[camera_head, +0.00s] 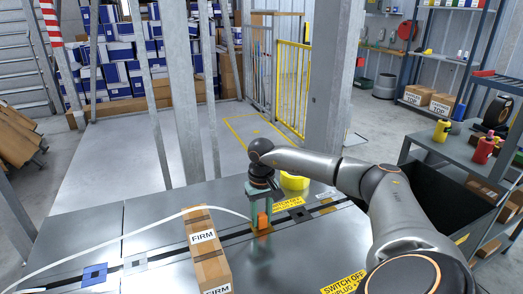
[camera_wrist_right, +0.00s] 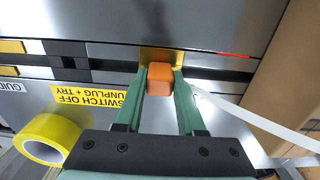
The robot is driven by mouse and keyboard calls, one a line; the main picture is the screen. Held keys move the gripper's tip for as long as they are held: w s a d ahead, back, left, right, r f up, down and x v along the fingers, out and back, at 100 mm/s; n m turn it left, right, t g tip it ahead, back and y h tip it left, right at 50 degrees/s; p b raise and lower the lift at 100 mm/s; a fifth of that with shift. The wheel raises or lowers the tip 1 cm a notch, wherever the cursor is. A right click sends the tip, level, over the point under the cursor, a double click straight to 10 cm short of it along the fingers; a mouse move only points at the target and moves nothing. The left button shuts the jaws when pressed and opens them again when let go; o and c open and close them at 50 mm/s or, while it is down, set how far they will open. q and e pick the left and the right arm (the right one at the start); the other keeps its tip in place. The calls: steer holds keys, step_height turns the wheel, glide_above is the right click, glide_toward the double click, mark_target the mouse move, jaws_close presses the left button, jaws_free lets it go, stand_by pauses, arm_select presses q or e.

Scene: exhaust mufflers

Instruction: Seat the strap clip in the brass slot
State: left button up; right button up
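The orange strap clip (camera_head: 262,221) is between the fingers of my right gripper (camera_head: 262,214), which points down over the table. In the right wrist view the green fingers press on both sides of the clip (camera_wrist_right: 160,79). The brass slot (camera_wrist_right: 161,55) lies at the clip's far edge, on the dark groove; in the head view it shows just under the clip (camera_head: 262,232). How far the clip is from the slot, or in it, I cannot tell. A white strap (camera_head: 120,243) arcs from the left to the clip. My left gripper is not in view.
A cardboard box marked FIRM (camera_head: 208,258) stands close left of the gripper. A yellow tape roll (camera_head: 295,181) lies behind it to the right. A blue square piece (camera_head: 95,274) and a grey one (camera_head: 135,263) sit along the groove. The table's left part is mostly clear.

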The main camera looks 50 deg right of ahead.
steer(key=o, duration=0.5)
steer(key=shift+r, duration=0.35)
step_height(320, 180, up, 12)
steer(key=p, duration=0.2)
stand_by(0.4)
